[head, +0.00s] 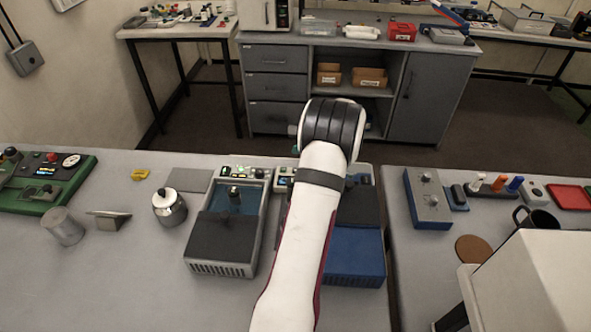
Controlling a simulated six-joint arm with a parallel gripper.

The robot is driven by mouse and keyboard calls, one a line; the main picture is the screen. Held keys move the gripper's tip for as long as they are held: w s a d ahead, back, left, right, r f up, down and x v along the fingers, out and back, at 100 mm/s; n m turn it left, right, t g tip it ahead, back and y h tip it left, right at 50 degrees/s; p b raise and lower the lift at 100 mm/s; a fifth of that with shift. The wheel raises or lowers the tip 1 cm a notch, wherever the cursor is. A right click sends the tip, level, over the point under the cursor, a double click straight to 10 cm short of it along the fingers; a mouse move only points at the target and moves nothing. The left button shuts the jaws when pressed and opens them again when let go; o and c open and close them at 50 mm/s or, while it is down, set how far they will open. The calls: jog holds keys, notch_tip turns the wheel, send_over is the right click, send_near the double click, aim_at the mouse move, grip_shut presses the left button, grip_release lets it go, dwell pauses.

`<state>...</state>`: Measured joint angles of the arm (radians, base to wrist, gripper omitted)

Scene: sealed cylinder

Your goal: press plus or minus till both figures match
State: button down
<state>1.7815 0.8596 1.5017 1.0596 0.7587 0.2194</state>
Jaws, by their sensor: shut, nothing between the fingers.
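A grey-cased machine (218,268) with a dark cover and a blue recess stands left of my arm in the head view. Its rear panel (258,174) carries small lit displays and knobs, too small to read. A blue machine (355,256) with a dark top stands to its right, partly hidden by my arm. Small lit parts show on its rear panel (283,182) left of my arm. I cannot make out any figures or plus and minus marks. My gripper is hidden behind my own arm, which rises across the middle of the view.
On the left stand a green control box (75,190), a metal cylinder (66,228), a small sloped stand (108,220) and a lidded metal pot (169,208). The front left table is clear.

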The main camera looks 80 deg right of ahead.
notch_tip(320, 180, up, 4)
jog(key=shift+f, duration=0.1)
jog(key=shift+f, duration=4.4)
jog(key=shift+f, duration=0.4)
jog(key=shift+f, duration=0.35)
jog(key=shift+r, duration=0.75)
